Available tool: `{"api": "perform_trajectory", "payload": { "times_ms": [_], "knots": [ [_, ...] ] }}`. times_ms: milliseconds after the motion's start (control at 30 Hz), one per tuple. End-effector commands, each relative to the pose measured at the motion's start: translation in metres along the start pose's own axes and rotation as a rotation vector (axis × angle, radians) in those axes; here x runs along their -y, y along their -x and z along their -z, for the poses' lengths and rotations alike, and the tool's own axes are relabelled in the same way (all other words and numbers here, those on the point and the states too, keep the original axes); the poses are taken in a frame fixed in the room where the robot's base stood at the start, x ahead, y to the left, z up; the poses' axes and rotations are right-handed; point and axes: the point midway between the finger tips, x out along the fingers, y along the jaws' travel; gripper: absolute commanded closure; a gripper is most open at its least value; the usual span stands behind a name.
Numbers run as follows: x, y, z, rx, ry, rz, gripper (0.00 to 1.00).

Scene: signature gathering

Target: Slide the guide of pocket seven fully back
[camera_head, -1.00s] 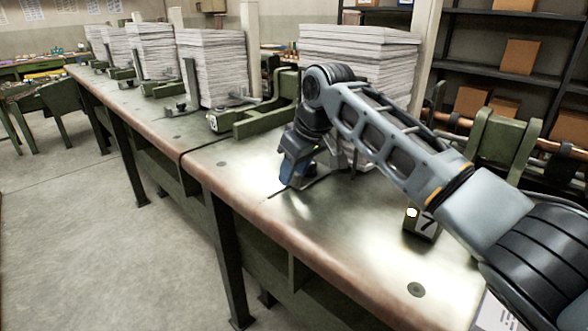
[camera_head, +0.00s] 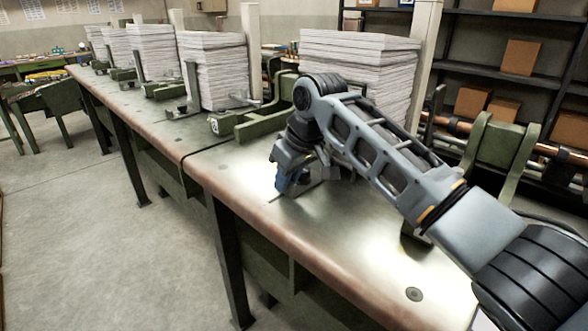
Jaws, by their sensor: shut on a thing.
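The paper stack of pocket seven (camera_head: 362,52) stands tall on the metal table (camera_head: 330,230), partly behind my arm. My gripper (camera_head: 284,182) is low over the table near its front edge, left of and in front of the stack. It is shut on the guide of pocket seven, of which a low grey metal part (camera_head: 318,182) shows beside my wrist. The rest of the guide and the contact at the fingertips are hidden. A short dark slot line shows in the tabletop by my gripper. The pocket's number plate is hidden behind my forearm.
The neighbouring pocket's paper stack (camera_head: 212,72) with its upright guide (camera_head: 192,85) and a green bracket (camera_head: 250,122) stand to the left. A green frame (camera_head: 492,150) is at right. The front of the tabletop is clear.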

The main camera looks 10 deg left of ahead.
Motion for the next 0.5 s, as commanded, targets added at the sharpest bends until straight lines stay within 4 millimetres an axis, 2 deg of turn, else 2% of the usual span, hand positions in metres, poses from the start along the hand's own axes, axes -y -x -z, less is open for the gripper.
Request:
{"api": "perform_trajectory", "payload": {
  "times_ms": [33,200,300,500],
  "knots": [
    [0.014,0.004,0.002,0.0,0.004,0.006,1.0],
    [0.042,0.003,0.002,0.001,0.004,0.005,1.0],
    [0.05,0.002,0.001,0.0,0.001,0.003,1.0],
    [0.054,-0.001,0.0,0.001,0.001,0.004,1.0]
  ]
}}
